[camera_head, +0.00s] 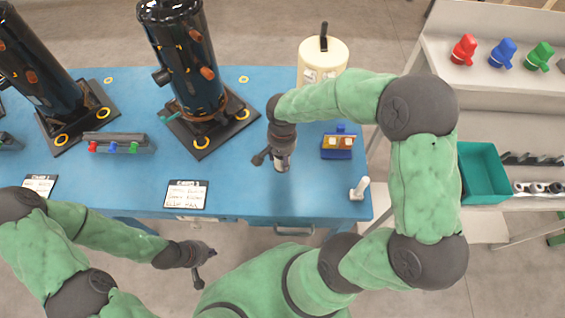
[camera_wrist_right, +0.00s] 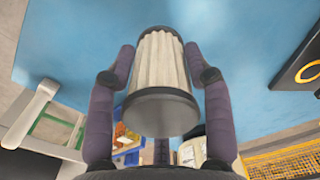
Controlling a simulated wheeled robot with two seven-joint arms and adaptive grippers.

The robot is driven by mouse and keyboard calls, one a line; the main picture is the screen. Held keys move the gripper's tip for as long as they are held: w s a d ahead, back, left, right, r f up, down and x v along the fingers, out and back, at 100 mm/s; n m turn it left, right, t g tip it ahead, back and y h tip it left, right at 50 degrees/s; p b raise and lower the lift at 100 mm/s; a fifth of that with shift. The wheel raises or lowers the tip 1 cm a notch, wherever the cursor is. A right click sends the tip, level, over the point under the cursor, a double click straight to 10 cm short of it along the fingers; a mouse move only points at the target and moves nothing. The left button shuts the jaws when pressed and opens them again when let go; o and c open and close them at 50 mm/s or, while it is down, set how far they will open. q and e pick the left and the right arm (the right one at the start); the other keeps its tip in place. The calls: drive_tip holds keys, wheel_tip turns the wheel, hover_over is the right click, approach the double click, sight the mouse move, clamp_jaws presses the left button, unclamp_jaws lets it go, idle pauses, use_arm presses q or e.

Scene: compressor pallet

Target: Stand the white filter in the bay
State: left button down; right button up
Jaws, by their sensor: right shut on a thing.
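The white filter (camera_wrist_right: 160,62) is a pleated white cylinder with dark end caps. In the right wrist view it stands between the two fingers of my right gripper (camera_wrist_right: 160,78), which is shut on it. In the head view my right gripper (camera_head: 276,162) is over the right part of the blue table, and the filter (camera_head: 282,161) shows only as a small pale piece under it. My left gripper (camera_head: 206,267) is empty in front of the table's front edge, its fingers apart. I cannot tell which spot is the bay.
Black compressor cylinders (camera_head: 186,55) stand on dark plates on the blue table (camera_head: 235,196). A cream tank (camera_head: 322,58) stands behind my right gripper. A small blue holder (camera_head: 337,153) and a white piece (camera_head: 359,188) are to its right. A teal bin (camera_head: 483,173) is on the right shelf.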

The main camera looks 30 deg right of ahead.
drive_tip(key=shift+w+d+f, duration=0.35)
drive_tip(key=shift+w+f, duration=0.1)
drive_tip(key=shift+f, duration=0.25)
drive_tip(key=shift+w+d+f+b, duration=0.1)
drive_tip(key=shift+f+b, duration=0.5)
drive_tip(key=shift+f, duration=0.25)
drive_tip(key=shift+w+d+f+b, duration=0.1)
drive_tip(key=shift+f+b, duration=0.45)
drive_tip(key=shift+f, duration=0.3)
drive_tip(key=shift+f, duration=0.15)
drive_tip(key=o, duration=1.2)
